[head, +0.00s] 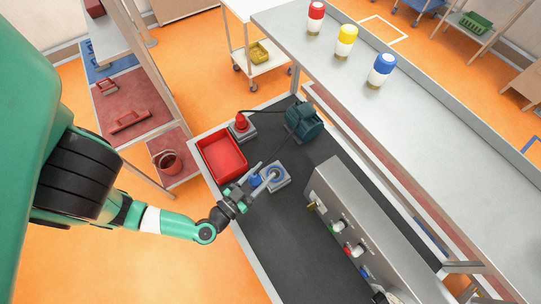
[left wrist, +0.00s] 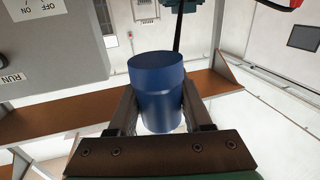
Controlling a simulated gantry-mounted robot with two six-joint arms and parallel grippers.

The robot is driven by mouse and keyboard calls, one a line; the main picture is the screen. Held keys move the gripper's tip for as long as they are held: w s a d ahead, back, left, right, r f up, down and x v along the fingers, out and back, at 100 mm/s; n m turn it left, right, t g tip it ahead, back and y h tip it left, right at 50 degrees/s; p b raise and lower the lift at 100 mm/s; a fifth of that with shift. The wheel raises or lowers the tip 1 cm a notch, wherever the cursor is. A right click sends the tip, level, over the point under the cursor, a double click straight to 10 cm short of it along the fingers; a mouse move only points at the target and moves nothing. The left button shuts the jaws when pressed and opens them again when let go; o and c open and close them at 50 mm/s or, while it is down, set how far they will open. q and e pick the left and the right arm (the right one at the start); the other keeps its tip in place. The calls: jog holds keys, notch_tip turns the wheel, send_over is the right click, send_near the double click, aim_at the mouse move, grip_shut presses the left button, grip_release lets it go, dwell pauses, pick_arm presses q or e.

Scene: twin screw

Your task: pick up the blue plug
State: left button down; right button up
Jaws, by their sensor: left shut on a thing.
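The blue plug (left wrist: 157,90) is a blue cylinder standing upright between the two fingers of my left gripper (left wrist: 157,110) in the left wrist view. Both fingers press against its sides. In the head view a small blue patch of the plug (head: 256,181) shows between the fingers of my left gripper (head: 258,178). The gripper partly hides it there. A pale square holder with a blue ring (head: 279,181) is right beside the gripper on the dark bench top. I cannot tell how far the plug is above the bench. My right gripper is not in view.
A green motor (head: 304,122) is at the back. The dark bench front (head: 275,235) is clear.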

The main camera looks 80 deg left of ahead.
aim_at(254, 177)
pick_arm(q)
jog(key=shift+s+d+r, duration=0.3)
jog(key=shift+s+d, duration=0.2)
jog(key=shift+s+d+r, duration=0.3)
jog(key=shift+s+d, duration=0.15)
jog(key=shift+s, duration=0.05)
jog(key=shift+s+d+p, duration=0.1)
jog(key=shift+s+p, duration=0.2)
jog(key=shift+r, duration=0.1)
jog(key=shift+r, duration=0.15)
jog(key=shift+r+p, duration=2.85)
jog(key=shift+p, duration=0.9)
